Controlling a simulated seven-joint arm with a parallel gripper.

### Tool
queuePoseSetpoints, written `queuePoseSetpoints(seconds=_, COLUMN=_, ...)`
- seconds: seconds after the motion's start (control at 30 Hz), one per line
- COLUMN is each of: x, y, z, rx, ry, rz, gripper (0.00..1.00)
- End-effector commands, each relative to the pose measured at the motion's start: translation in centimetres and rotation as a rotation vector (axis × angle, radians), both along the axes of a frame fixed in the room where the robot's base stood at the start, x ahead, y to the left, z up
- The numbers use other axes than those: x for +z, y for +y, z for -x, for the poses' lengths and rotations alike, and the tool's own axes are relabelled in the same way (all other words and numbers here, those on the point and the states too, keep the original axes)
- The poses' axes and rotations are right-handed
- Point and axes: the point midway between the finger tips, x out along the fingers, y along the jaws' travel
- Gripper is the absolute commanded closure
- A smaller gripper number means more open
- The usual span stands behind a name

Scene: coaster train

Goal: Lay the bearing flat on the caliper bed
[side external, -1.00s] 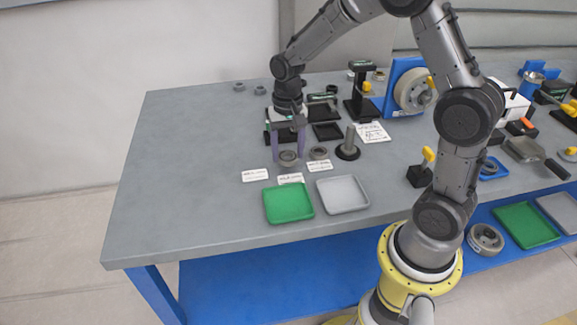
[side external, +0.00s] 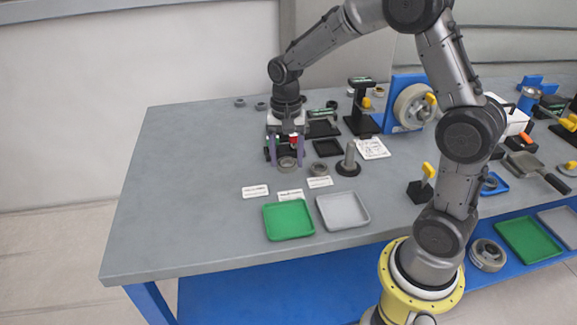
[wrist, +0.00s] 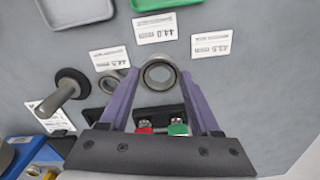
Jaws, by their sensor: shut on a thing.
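A grey ring bearing (side external: 287,163) is held between the purple fingers of my gripper (side external: 287,160). In the wrist view the bearing (wrist: 159,74) shows its open hole toward the camera, between the fingertips (wrist: 158,78). It appears slightly raised; any gap beneath it is hard to judge. A black device (wrist: 158,112), possibly the caliper bed, lies behind the bearing and is partly hidden by my gripper. Small red (wrist: 144,128) and green (wrist: 178,128) parts show between the fingers; I cannot tell what they belong to.
Another bearing (side external: 319,169) and a post on a round base (side external: 348,161) stand to the right. White labels (side external: 291,195), a green tray (side external: 289,220) and a grey tray (side external: 342,210) lie in front. The table's left side is clear.

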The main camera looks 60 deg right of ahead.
Motion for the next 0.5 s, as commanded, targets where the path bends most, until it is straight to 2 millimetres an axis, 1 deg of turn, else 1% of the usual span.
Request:
queuePoseSetpoints(seconds=0.03, x=0.7, y=-0.5, z=-1.0, rx=-0.087, ry=-0.010, rz=0.002, gripper=0.92)
queuePoseSetpoints(seconds=0.07, x=1.0, y=-0.9, z=-1.6, rx=-0.150, ry=-0.012, rz=0.004, gripper=0.92)
queuePoseSetpoints(seconds=0.17, x=1.9, y=-3.2, z=-3.5, rx=-0.378, ry=-0.017, rz=0.005, gripper=0.92)
queuePoseSetpoints(seconds=0.27, x=2.7, y=-6.8, z=-5.3, rx=-0.628, ry=-0.022, rz=0.006, gripper=0.92)
queuePoseSetpoints(seconds=0.3, x=2.9, y=-8.5, z=-5.9, rx=-0.729, ry=-0.022, rz=0.006, gripper=0.92)
queuePoseSetpoints(seconds=0.33, x=3.0, y=-9.8, z=-6.3, rx=-0.799, ry=-0.024, rz=0.007, gripper=0.92)
queuePoseSetpoints(seconds=0.37, x=3.1, y=-11.1, z=-6.6, rx=-0.866, ry=-0.025, rz=0.006, gripper=0.92)
queuePoseSetpoints(seconds=0.4, x=3.1, y=-12.8, z=-6.9, rx=-0.949, ry=-0.026, rz=0.008, gripper=0.92)
queuePoseSetpoints(seconds=0.47, x=3.1, y=-15.5, z=-7.2, rx=-1.060, ry=-0.027, rz=0.008, gripper=0.92)
queuePoseSetpoints(seconds=0.5, x=3.0, y=-17.1, z=-7.2, rx=-1.123, ry=-0.028, rz=0.008, gripper=0.92)
